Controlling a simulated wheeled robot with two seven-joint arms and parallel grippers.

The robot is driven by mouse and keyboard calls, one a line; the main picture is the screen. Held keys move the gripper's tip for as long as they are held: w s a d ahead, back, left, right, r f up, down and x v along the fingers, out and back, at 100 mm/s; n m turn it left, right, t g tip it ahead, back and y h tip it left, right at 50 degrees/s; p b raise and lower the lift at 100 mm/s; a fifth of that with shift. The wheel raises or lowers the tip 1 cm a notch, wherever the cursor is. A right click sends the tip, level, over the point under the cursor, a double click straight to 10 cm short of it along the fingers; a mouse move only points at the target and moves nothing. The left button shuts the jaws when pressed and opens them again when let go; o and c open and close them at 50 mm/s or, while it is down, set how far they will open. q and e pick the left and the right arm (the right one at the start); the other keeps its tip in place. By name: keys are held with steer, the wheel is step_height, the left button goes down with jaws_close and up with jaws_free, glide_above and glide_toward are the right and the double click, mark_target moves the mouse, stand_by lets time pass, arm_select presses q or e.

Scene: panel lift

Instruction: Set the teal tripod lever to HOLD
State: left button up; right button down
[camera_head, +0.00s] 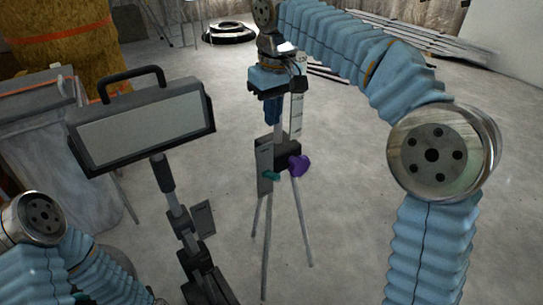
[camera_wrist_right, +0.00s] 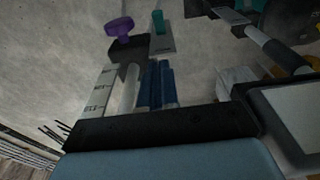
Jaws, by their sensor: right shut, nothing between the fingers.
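The teal lever (camera_head: 272,176) sits on a grey plate (camera_head: 264,158) on the left of the tripod's black block (camera_head: 288,151). It also shows in the right wrist view (camera_wrist_right: 158,22). Its setting cannot be read; the plate's lettering is too small. A purple knob (camera_head: 298,165) is on the right of the block, and it is at the upper left of the right wrist view (camera_wrist_right: 120,27). My right gripper (camera_head: 272,122) points down beside the tripod's post, above the block and lever. Its blue fingers (camera_wrist_right: 157,85) are together and empty, apart from the lever. My left gripper is out of view.
A marked white scale (camera_head: 296,112) stands close to my right gripper. A lamp panel with a handle (camera_head: 142,128) on a dark stand is left of the tripod. A grey bin (camera_head: 50,125) stands farther left. Concrete floor (camera_head: 345,205) right of the tripod is clear.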

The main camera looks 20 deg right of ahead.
steer(key=b, duration=0.2)
glide_above(273, 174)
steer(key=f, duration=1)
steer(key=shift+w+a, duration=0.25)
steer(key=shift+w, duration=0.15)
steer(key=f, duration=0.2)
steer(key=s+f, duration=0.1)
steer(key=shift+s+d+b, duration=0.1)
steer(key=shift+d+b, duration=0.15)
steer(key=shift+b, duration=0.1)
steer(key=shift+s+f, duration=0.15)
steer(key=shift+f, duration=0.2)
